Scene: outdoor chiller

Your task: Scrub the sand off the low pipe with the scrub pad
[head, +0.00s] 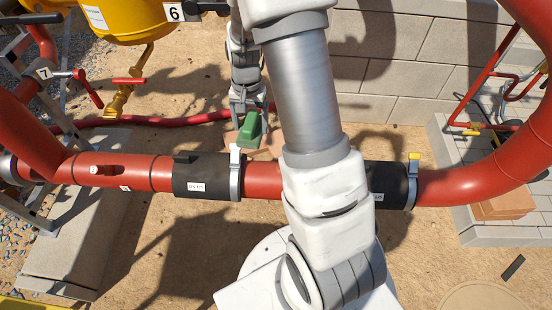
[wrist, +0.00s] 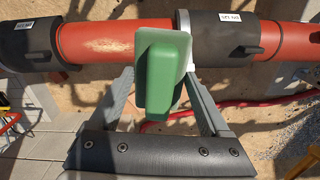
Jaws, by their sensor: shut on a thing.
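The green scrub pad (wrist: 166,75) is between the fingers of my gripper (wrist: 163,92), which is shut on it. In the head view the pad (head: 250,131) and my gripper (head: 248,108) are on the far side of the red low pipe (head: 263,186). In the wrist view the pad overlaps the bare stretch of pipe (wrist: 80,42) between two black sleeves; I cannot tell whether it touches. A pale sand patch (wrist: 108,45) shows on that stretch, left of the pad. My arm covers part of this stretch in the head view.
Black sleeves (head: 200,177) with pale clamp bands (head: 235,175) sit on the pipe. A red hose (head: 180,121) runs along the sandy ground behind. A block wall (head: 400,60) stands at the back. A yellow vessel (head: 125,18) is at the upper left.

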